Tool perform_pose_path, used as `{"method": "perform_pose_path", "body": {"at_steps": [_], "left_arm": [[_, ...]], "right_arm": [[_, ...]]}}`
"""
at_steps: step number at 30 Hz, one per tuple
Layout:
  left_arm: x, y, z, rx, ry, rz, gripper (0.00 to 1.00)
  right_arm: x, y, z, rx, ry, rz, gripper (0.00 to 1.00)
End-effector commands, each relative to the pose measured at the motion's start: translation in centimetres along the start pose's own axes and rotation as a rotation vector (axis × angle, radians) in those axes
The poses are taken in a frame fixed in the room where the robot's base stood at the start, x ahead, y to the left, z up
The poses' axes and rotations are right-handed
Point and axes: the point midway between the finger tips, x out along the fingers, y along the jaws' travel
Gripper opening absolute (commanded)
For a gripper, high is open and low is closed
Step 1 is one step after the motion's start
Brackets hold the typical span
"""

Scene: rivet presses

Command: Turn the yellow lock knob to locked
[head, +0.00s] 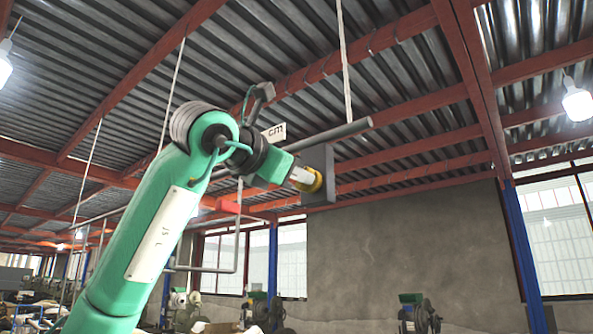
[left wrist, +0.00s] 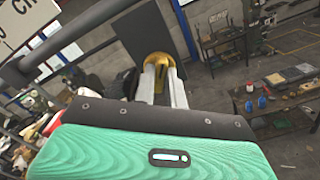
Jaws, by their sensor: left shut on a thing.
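The yellow lock knob (head: 316,180) sits on the face of a dark grey plate (head: 321,160) in the head view. The plate hangs from a grey horizontal bar. My left gripper (head: 304,178) reaches it from the left and is shut on the knob. In the left wrist view the two pale fingers of my left gripper (left wrist: 161,82) stand on either side of the knob's grip, and the yellow knob (left wrist: 156,57) shows behind and between them. The dark plate (left wrist: 140,50) is behind the knob. I see no marks that tell the knob's lock position. My right gripper is not in view.
The grey bar (head: 335,131) runs just above my left wrist, with a white sign (head: 274,132) near it. A red piece (head: 228,206) hangs below the forearm. Worktables (left wrist: 275,100) stand far below on the floor. The space right of the plate is clear.

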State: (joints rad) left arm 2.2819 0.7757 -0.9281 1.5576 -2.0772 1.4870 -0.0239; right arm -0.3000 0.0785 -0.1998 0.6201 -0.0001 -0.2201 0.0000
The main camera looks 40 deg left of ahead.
Motion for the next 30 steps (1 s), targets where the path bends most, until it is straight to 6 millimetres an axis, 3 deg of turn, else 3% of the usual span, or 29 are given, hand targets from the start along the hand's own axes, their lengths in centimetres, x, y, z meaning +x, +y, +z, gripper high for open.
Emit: {"method": "perform_pose_path", "body": {"at_steps": [18, 30], "left_arm": [[-0.1, -0.1, 0.1, 0.58, -0.002, 0.001, 0.0], [0.0, -0.3, -0.1, 0.863, -0.001, 0.0, 0.0]], "right_arm": [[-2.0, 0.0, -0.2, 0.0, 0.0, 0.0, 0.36], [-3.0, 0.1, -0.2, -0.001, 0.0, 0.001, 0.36]]}}
